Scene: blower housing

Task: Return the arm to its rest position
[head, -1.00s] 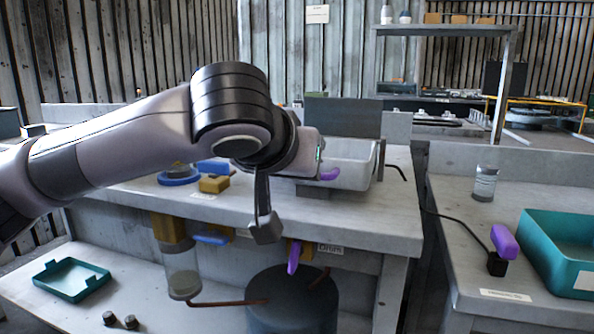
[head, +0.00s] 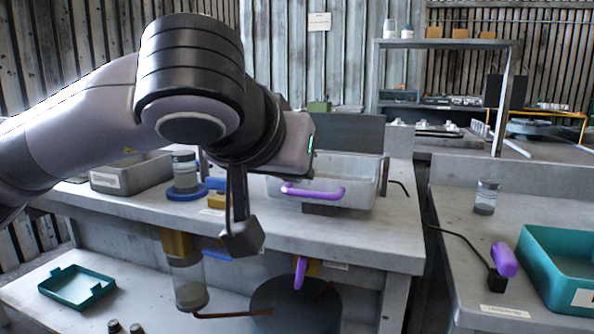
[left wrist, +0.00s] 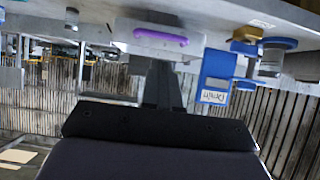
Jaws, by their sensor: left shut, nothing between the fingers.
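My left arm (head: 75,145) comes in from the left and is raised over the workbench, clear of it. My left gripper shows in the left wrist view (left wrist: 163,85), its dark fingers together with nothing held. In the head view its fingers are hidden behind the wrist. A pale bin (head: 365,185) with a purple handle (head: 313,192) stands on the bench beyond the wrist. The handle also shows, apart from the fingers, in the left wrist view (left wrist: 160,36), which is upside down. My right gripper is not in view.
The bench (head: 350,240) also holds a jar (head: 185,172) on a blue ring and a grey tray (head: 130,176). Below are a dark drum (head: 290,308), a purple lever (head: 300,272) and a teal tray (head: 77,286). A teal bin (head: 560,250) stands on the right bench.

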